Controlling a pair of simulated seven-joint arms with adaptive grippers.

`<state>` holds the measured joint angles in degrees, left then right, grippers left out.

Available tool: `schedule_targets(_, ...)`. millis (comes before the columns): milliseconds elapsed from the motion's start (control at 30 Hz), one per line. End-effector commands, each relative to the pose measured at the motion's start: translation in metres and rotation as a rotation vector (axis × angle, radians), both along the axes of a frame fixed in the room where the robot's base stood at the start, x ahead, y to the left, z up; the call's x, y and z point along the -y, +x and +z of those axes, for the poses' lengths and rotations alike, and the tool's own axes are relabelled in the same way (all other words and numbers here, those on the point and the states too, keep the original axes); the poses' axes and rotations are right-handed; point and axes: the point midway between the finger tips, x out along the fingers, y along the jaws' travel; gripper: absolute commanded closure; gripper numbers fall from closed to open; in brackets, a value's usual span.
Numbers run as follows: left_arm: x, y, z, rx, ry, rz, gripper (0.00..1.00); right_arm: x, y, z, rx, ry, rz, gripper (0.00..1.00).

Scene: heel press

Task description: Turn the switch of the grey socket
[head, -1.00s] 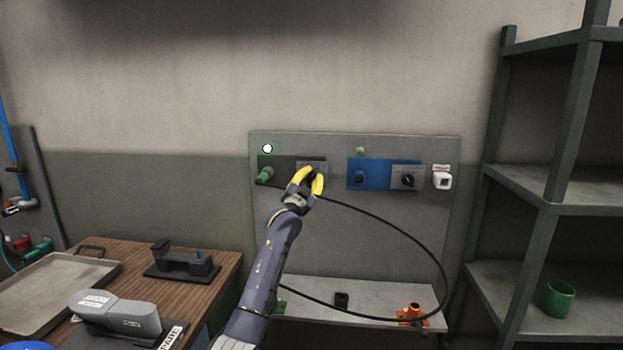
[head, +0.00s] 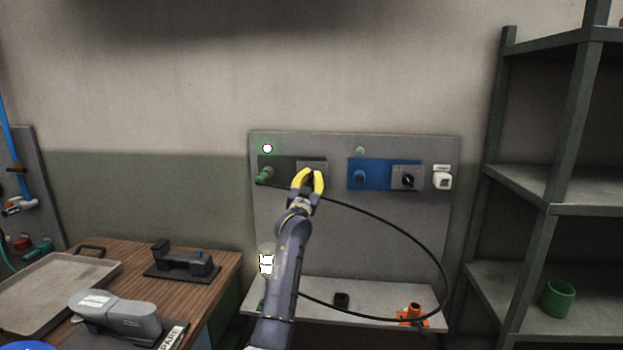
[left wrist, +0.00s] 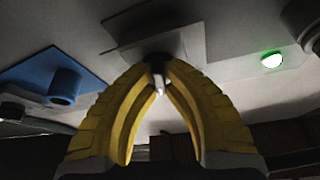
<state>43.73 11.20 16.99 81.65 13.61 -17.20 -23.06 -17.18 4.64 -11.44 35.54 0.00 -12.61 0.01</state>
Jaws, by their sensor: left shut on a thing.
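The grey socket (head: 283,161) is on the upper left of the wall panel, with a green plug (head: 264,174) in it. Its switch plate (head: 312,164) is at its right end. My left gripper (head: 309,173), with yellow fingers, is at this plate and hides most of the switch in the head view. In the left wrist view its fingertips close around the switch knob (left wrist: 157,76), whose pale pointer end shows between them. A lit lamp (head: 267,148) with a green rim is above the socket. My right gripper is not in view.
A blue socket (head: 370,174) with its own switch (head: 407,179) is to the right. A black cable (head: 419,244) loops across the panel (head: 350,235). A shelf rack (head: 552,150) stands at the right, a wooden table (head: 215,265) at the left.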

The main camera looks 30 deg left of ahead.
Motion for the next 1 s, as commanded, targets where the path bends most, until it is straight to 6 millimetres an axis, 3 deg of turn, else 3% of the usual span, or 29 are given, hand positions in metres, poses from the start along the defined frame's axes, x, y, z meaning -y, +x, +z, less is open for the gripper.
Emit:
schedule_targets(600, -0.0006, -0.0004, 0.0007, 0.239, -0.522, -0.002, 1.0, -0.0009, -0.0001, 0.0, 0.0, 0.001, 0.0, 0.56)
schedule_targets(1000, -0.0018, -0.0008, -0.0001, 0.335, -0.732, -0.001, 1.0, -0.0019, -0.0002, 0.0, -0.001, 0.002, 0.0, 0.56)
